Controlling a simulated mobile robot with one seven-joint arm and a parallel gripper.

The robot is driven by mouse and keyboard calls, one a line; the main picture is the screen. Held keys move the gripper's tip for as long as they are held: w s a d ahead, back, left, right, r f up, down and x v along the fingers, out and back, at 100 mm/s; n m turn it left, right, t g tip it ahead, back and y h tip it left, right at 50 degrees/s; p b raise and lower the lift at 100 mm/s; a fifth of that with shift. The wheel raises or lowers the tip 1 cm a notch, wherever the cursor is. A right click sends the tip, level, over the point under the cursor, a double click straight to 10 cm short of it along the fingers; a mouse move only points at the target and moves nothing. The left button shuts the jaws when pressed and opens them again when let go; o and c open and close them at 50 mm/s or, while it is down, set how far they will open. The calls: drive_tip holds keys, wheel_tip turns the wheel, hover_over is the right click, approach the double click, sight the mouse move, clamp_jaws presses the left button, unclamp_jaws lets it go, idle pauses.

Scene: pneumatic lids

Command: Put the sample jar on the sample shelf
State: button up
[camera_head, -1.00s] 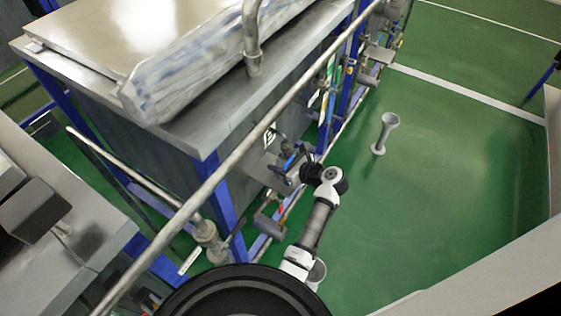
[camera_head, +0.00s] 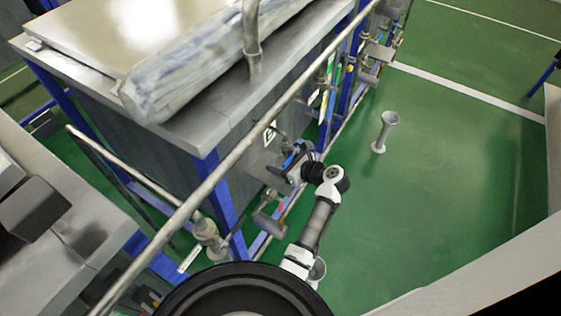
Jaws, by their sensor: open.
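My gripper (camera_head: 292,174) is at the end of my white and black arm, beside the front of the steel tank and close to the fittings and pipes there. It is small and dark in the picture; I see nothing held in it and it is open. I cannot make out the sample jar. I cannot pick out the sample shelf with certainty; a small grey metal plate (camera_head: 272,178) juts out beside the gripper, partly hidden by it.
A long metal rail (camera_head: 225,172) runs diagonally past the steel tank (camera_head: 130,130). A clear plastic-wrapped bundle (camera_head: 190,75) lies on the tank's top. A grey flared stand (camera_head: 384,132) is on the green floor (camera_head: 450,190), which is otherwise largely open to the right.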

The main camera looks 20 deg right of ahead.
drive_tip(key=b+v, duration=0.1)
drive_tip(key=v, duration=1)
drive_tip(key=shift+s, duration=0.25)
drive_tip(key=shift+w+r, duration=0.1)
drive_tip(key=shift+r, duration=0.05)
